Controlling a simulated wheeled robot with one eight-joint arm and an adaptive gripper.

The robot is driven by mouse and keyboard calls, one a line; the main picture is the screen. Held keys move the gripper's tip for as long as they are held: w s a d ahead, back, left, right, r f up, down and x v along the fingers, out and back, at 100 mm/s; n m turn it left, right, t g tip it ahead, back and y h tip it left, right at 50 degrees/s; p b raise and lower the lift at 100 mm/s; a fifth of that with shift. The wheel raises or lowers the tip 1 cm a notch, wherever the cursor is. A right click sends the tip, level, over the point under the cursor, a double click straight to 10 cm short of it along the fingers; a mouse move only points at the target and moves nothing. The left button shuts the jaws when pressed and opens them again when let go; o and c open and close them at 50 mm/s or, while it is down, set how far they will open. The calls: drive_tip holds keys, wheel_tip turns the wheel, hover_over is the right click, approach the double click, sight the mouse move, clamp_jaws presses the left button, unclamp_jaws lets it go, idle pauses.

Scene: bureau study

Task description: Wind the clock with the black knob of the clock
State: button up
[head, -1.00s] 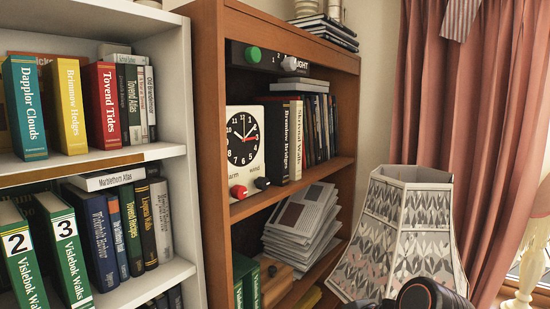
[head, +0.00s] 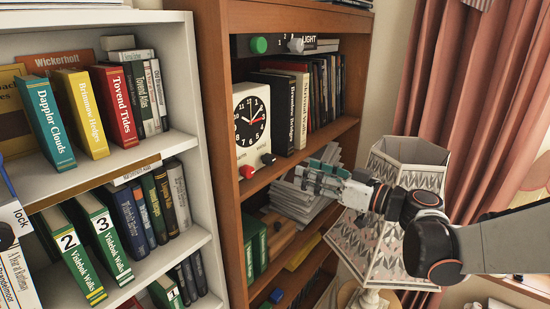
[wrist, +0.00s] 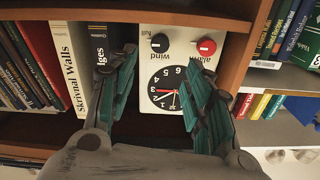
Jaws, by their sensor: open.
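The white clock (head: 244,154) stands on a shelf of the brown bookcase, its black dial facing out. Its black knob (head: 268,159) is at the lower right of the front, beside the red knob (head: 247,172). My gripper (head: 303,177) is open and empty, to the right of the knobs in the head view. In the wrist view its teal fingers (wrist: 163,65) spread across the clock front, apart from the black knob.
Books (head: 302,105) stand right beside the clock. A stack of papers (head: 300,205) lies on the shelf below, near my gripper. A patterned lampshade (head: 365,246) stands under my forearm. The white bookcase (head: 205,215) is at left.

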sight(272, 161)
drive_tip(key=p+x, duration=0.1)
drive_tip(key=x, duration=1)
drive_tip(key=shift+w+a, duration=0.2)
drive_tip(key=c, duration=1.1)
